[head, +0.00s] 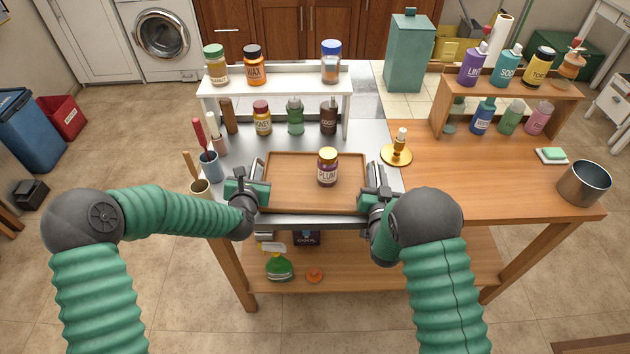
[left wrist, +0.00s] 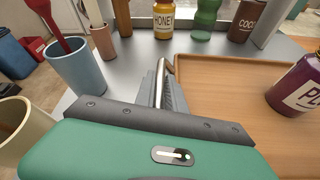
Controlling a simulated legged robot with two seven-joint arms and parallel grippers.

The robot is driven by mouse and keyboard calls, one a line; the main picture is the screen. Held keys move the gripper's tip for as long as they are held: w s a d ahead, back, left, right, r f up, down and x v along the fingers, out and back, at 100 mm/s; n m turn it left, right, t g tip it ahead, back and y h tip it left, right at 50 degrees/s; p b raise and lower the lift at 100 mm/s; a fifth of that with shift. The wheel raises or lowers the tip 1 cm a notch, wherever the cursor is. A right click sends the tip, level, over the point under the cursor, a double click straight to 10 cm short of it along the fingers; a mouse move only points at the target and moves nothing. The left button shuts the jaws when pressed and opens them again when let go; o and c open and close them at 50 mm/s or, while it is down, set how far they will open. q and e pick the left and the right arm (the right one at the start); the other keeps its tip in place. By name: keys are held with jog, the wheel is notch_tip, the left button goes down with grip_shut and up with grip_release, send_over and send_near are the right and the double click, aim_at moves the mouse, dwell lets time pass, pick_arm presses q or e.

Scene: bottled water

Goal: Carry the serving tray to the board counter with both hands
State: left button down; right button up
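The wooden serving tray (head: 285,203) is at the front of the grey metal counter section, and its left part shows in the left wrist view (left wrist: 215,100). The wooden board counter (head: 480,185) lies to the right.
A brass candle holder (head: 396,154) stands just right of the tray. A blue utensil cup (head: 210,166) and a cream cup (head: 200,188) stand left. Bottles line the white shelf (head: 290,88) behind. A pot (head: 584,183) and soap dish (head: 551,156) sit far right; the board's middle is clear.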

pick_arm(q)
jog(key=shift+a, duration=0.1)
pick_arm(e)
jog(key=shift+d, duration=0.15)
grip_shut()
pick_arm(q)
jog(key=shift+a, duration=0.25)
pick_arm(e)
jog(key=shift+d+f, duration=0.1)
jog(key=shift+d, duration=0.1)
dwell(0.4)
pick_arm(q)
jog(key=shift+r, duration=0.1)
